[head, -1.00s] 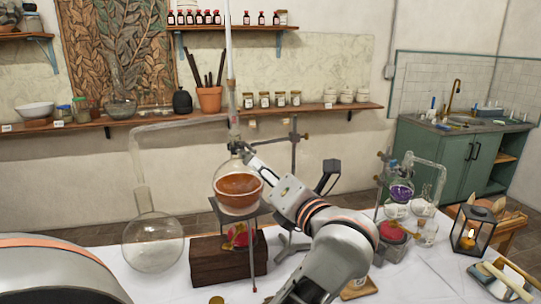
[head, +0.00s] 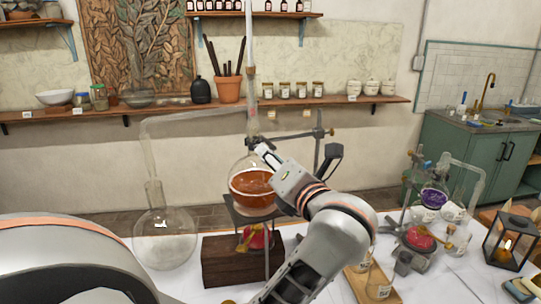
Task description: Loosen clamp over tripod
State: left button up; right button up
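The tripod (head: 236,212) stands at the middle of the white-covered table. A round flask of orange-brown liquid (head: 251,188) sits upright on it. A retort stand with a metal rod (head: 317,158) stands behind, with a boss (head: 320,132) and a bar reaching left toward the flask's neck; the clamp's jaws are mostly hidden by my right gripper. My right gripper (head: 262,149) is at the flask's neck, close to the clamp; whether its fingers touch or grip anything is too small to tell. My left arm shows at the lower left, its gripper out of view.
A glass tube runs left from the neck to an empty round flask (head: 165,238). A dark wooden block (head: 228,263) and a red burner-like thing (head: 254,238) are below the tripod. A second glass setup with purple liquid (head: 433,199) and a lantern (head: 509,240) stand right.

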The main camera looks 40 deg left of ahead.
pick_arm(q)
jog(key=shift+r, duration=0.1)
jog(key=shift+s, duration=0.1)
grip_shut()
pick_arm(e)
jog(key=shift+s+d+f, duration=0.1)
jog(key=shift+s+f, duration=0.2)
jog(key=shift+f, duration=0.1)
